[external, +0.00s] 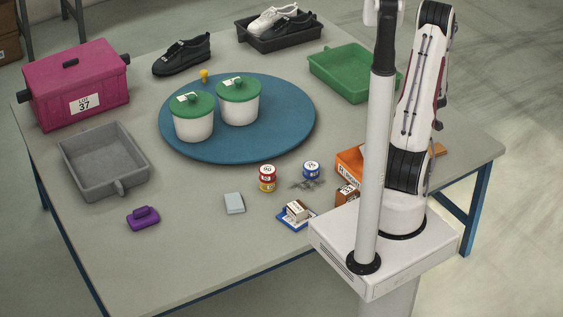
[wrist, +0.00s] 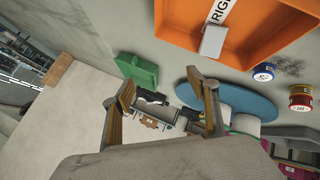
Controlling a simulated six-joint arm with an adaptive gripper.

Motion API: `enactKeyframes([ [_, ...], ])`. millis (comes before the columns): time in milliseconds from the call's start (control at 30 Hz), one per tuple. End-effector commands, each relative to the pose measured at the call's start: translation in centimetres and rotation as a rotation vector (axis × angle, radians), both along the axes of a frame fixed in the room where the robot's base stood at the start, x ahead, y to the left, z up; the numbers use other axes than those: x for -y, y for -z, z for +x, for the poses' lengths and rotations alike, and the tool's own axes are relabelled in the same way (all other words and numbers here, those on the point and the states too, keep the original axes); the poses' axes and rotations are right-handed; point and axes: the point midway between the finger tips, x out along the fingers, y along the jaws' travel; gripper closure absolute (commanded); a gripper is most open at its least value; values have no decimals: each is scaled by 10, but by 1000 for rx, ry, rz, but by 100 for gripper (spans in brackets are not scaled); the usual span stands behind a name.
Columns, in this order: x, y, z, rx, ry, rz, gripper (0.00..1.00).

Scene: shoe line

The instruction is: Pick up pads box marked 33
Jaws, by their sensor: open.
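I cannot read a 33 on any box. In the external view, a small brown box with a white label (external: 347,194) stands by the orange tray, partly behind my arm's column. Another small white-and-brown box (external: 297,210) sits on a blue-and-white flat piece at the table's front edge. In the wrist view, a pale grey box-like piece (wrist: 213,41) shows at the orange tray's near wall. My gripper (wrist: 160,76) is open and empty, its fingers apart in the wrist view, well above the table. It is out of frame in the external view.
The orange tray (external: 349,162) is beside my base. Stacked red and yellow tins (external: 267,178) and a blue tin (external: 311,170) stand nearby. A blue turntable (external: 264,145) holds two green-lidded pots. A grey block (external: 234,203) and purple piece (external: 143,217) lie in front.

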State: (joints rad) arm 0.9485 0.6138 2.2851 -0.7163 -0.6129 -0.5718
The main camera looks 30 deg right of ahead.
Motion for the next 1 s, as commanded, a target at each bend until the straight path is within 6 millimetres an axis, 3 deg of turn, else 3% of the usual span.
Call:
enactKeyframes([
  [100,8,22,-10,22,-12,9,41],
  [533,17,85,-43,143,-52,37,41],
  [1000,-2,137,-77,304,-65,88,41],
])
